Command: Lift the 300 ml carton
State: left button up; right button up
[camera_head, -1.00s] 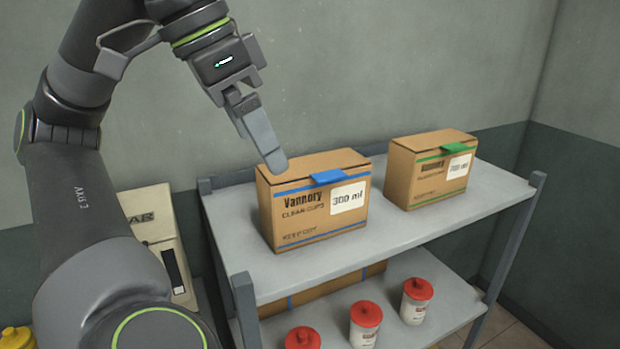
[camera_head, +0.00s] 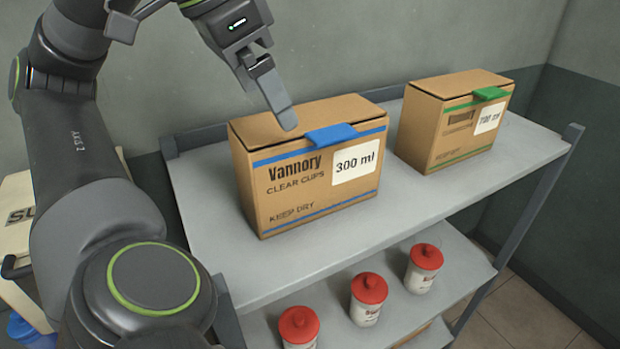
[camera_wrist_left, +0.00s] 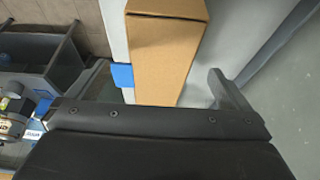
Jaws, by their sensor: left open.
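The 300 ml carton (camera_head: 310,185) is a brown box with blue stripes, a blue tab (camera_head: 331,135) and a white label. It stands upright on the shelf top in the head view. My left gripper (camera_head: 278,103) is over the carton's top, left of the tab; one finger shows and hides part of the top. In the left wrist view the carton (camera_wrist_left: 160,60) lies between two spread fingers, with the blue tab (camera_wrist_left: 122,75) by the left finger. The gripper is open; I cannot tell whether the fingers touch the carton. My right gripper is not in view.
A 700 ml carton (camera_head: 450,135) with a green tab stands to the right, with a gap between. The shelf top (camera_head: 400,215) is clear in front. Three red-lidded jars (camera_head: 366,300) stand on the lower shelf. The wall is close behind. A beige box (camera_head: 18,200) is at left.

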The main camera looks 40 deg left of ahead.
aim_at(289, 140)
pick_arm(q)
jog(key=b+x, duration=0.1)
jog(key=x, duration=0.2)
jog(key=shift+f, duration=0.1)
jog(key=shift+w+d+f, duration=0.1)
jog(key=shift+w+f, duration=0.05)
jog(key=shift+f, duration=0.4)
jog(key=b+x, duration=0.2)
jog(key=x, duration=0.2)
jog(key=shift+w+f, duration=0.3)
jog(key=shift+w, duration=0.05)
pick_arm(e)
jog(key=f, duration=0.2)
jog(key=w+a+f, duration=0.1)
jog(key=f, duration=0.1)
pick_arm(q)
jog(key=shift+r, duration=0.1)
jog(key=shift+c, duration=0.4)
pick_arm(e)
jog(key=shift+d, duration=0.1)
pick_arm(q)
jog(key=shift+s, duration=0.1)
jog(key=c, duration=0.9)
jog(key=shift+c, duration=0.2)
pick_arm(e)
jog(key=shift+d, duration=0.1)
pick_arm(q)
jog(key=shift+r, duration=0.1)
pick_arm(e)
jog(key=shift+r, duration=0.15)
